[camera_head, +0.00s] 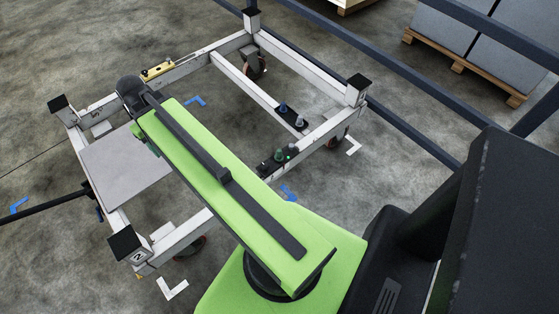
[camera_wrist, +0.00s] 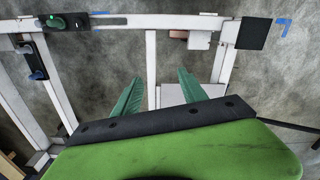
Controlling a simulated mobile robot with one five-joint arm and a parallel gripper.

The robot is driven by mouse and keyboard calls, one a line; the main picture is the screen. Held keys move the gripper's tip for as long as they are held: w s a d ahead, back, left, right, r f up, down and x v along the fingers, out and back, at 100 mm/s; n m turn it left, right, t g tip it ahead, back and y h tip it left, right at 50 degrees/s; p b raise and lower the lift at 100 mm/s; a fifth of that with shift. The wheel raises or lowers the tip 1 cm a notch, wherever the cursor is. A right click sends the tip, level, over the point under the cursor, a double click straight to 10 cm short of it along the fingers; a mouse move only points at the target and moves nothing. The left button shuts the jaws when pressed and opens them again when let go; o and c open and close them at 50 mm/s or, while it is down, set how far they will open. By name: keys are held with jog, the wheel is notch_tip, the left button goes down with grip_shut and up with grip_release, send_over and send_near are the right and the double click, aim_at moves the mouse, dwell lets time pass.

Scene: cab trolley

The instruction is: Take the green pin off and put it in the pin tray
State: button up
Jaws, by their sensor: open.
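The green pin (camera_head: 279,155) stands in a black bracket on the trolley's near right rail. In the wrist view the green pin (camera_wrist: 55,22) shows at the top left, in its black bracket. My gripper (camera_wrist: 160,76) is open and empty, its two green fingers apart above the trolley frame, well to the right of the pin. In the head view my green arm hides most of the gripper. A flat grey plate (camera_head: 120,165) lies across the trolley's left end. I cannot tell whether it is the pin tray; no other tray is clear.
A second black bracket with a blue pin (camera_head: 283,107) and a grey pin (camera_head: 300,121) sits on the cross beam. Black-capped corner posts (camera_head: 357,88) rise from the white trolley frame (camera_head: 210,62). A dark blue railing (camera_head: 395,128) runs along the right.

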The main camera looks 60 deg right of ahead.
jog(key=s+d+f+m+b, duration=0.1)
jog(key=s+d+f+b, duration=0.3)
jog(key=d, duration=0.5)
jog(key=s+d+f+b, duration=0.1)
jog(key=d+f+b, duration=0.2)
jog(key=d+f, duration=0.45)
jog(key=m+b, duration=0.2)
jog(key=b, duration=0.5)
send_near(279, 151)
jog(key=f+b, duration=0.2)
jog(key=b, duration=0.2)
jog(key=f+b, duration=0.2)
jog(key=b, duration=0.2)
jog(key=f+b, duration=0.2)
jog(key=b, duration=0.2)
jog(key=shift+d+f, duration=0.4)
jog(key=shift+r, duration=0.1)
jog(key=f+b, duration=0.1)
jog(key=b, duration=0.1)
jog(key=f+b, duration=0.1)
jog(key=f, duration=0.1)
jog(key=f+b, duration=0.2)
jog(key=shift+a+f+b, duration=0.2)
jog(key=shift+a+b, duration=0.1)
jog(key=shift+r, duration=0.2)
jog(key=shift+c, duration=0.3)
grip_shut()
